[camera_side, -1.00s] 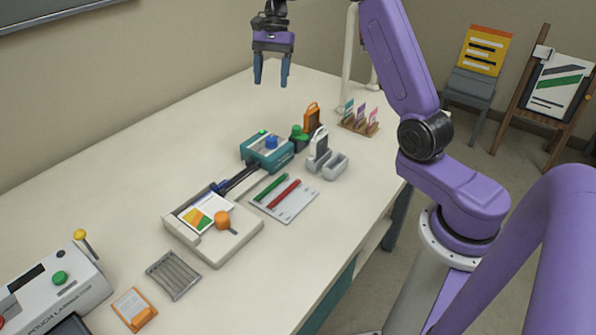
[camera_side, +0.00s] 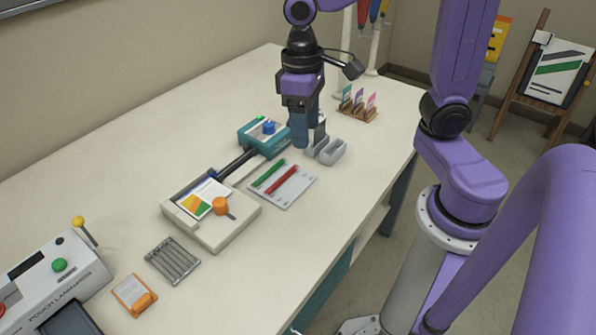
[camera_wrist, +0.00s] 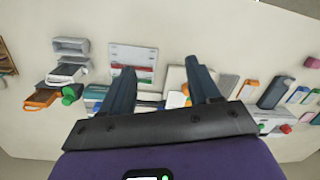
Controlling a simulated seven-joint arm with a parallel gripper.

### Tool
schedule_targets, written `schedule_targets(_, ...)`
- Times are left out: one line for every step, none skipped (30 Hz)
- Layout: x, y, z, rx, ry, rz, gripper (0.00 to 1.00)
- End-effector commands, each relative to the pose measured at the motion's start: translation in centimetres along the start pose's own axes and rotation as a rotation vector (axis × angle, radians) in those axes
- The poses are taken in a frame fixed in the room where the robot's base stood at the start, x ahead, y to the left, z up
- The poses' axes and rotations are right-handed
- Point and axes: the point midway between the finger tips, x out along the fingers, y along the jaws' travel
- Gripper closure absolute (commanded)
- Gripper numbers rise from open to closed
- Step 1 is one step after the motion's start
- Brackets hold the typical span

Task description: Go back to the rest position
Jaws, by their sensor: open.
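My gripper (camera_side: 303,138) is over the white table, beside the teal device (camera_side: 257,136) and in front of the small grey bins (camera_side: 332,150) in the side view. Its fingers point down. In the wrist view my gripper (camera_wrist: 165,88) has its two blue fingers spread apart with nothing between them. I cannot tell from the side view how far the fingertips are above the table. The gripper hides part of the grey clipped piece, and the orange and green pieces behind it, in the side view.
A card rack (camera_side: 357,112) is at the back right. A laminator (camera_side: 70,262) stands front left. The table's left rear is bare.

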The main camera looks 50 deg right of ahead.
Motion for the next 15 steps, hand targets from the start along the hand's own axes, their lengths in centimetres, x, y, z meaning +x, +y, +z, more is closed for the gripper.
schedule_targets(0.3, -0.5, 1.6, -0.076, 0.008, 0.009, 0.39)
schedule_targets(0.6, -0.7, 2.4, -0.122, 0.012, 0.015, 0.39)
schedule_targets(0.9, -1.0, 3.5, -0.183, 0.018, 0.022, 0.39)
schedule_targets(1.1, -1.2, 4.4, -0.229, 0.023, 0.027, 0.39)
schedule_targets(1.4, -1.3, 5.2, -0.275, 0.027, 0.033, 0.39)
schedule_targets(1.7, -1.4, 6.3, -0.336, 0.033, 0.039, 0.39)
schedule_targets(2.0, -1.5, 7.2, -0.382, 0.037, 0.044, 0.39)
schedule_targets(2.2, -1.6, 8.0, -0.426, 0.041, 0.048, 0.39)
schedule_targets(2.5, -1.6, 9.0, -0.483, 0.047, 0.054, 0.39)
schedule_targets(2.8, -1.6, 9.7, -0.523, 0.051, 0.058, 0.39)
schedule_targets(3.0, -1.6, 10.3, -0.562, 0.055, 0.061, 0.39)
schedule_targets(3.3, -1.5, 11.1, -0.606, 0.058, 0.065, 0.39)
schedule_targets(3.5, -1.5, 11.6, -0.638, 0.062, 0.067, 0.39)
schedule_targets(3.7, -1.4, 12.1, -0.665, 0.064, 0.070, 0.39)
schedule_targets(3.8, -1.4, 12.5, -0.696, 0.068, 0.072, 0.39)
